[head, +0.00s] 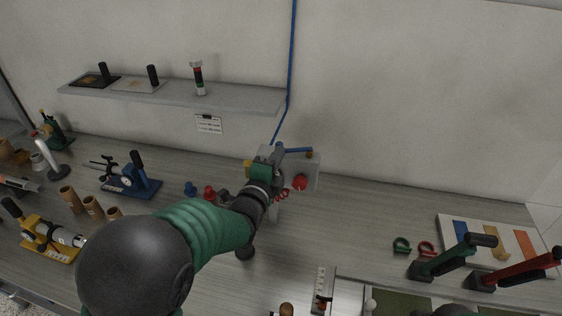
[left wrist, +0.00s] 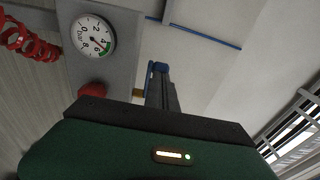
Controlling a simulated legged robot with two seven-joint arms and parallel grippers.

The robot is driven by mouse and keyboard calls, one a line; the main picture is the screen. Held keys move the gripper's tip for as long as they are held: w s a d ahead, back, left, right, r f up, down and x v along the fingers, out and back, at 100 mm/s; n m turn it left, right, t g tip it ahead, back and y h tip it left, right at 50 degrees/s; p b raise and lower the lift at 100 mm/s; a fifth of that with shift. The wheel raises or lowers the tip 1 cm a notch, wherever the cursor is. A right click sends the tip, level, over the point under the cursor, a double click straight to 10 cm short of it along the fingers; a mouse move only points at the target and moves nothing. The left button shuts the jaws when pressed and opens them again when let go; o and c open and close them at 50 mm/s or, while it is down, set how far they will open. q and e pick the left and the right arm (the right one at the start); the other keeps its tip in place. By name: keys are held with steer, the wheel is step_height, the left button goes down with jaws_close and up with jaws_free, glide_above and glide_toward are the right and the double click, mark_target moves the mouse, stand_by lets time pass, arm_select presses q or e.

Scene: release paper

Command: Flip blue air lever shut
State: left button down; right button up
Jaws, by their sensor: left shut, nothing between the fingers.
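The blue air lever (head: 297,150) sits at the top of a grey panel (head: 312,172) on the back of the bench, lying roughly level in the head view. My left gripper (head: 279,150) is shut and empty at the lever's left end; I cannot tell if it touches. In the left wrist view my shut fingers (left wrist: 162,88) point up beside a small blue part (left wrist: 160,66), mostly hidden behind them. The panel's gauge (left wrist: 95,36) shows there too. My right gripper is not in view.
A red knob (head: 300,183) is on the panel, and a red coiled hose (left wrist: 28,40) is beside it. A blue air line (head: 291,60) runs down the wall. A shelf (head: 180,96) is at left. Green (head: 455,258) and red (head: 510,270) lever tools stand at right.

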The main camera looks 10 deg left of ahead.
arm_select(q)
steer(key=shift+w+a+b, duration=0.6)
steer(key=shift+w+b, duration=0.2)
steer(key=shift+w, duration=0.05)
steer(key=shift+w+a+b, duration=0.6)
steer(key=shift+w+b, duration=0.15)
steer(key=shift+w, duration=0.05)
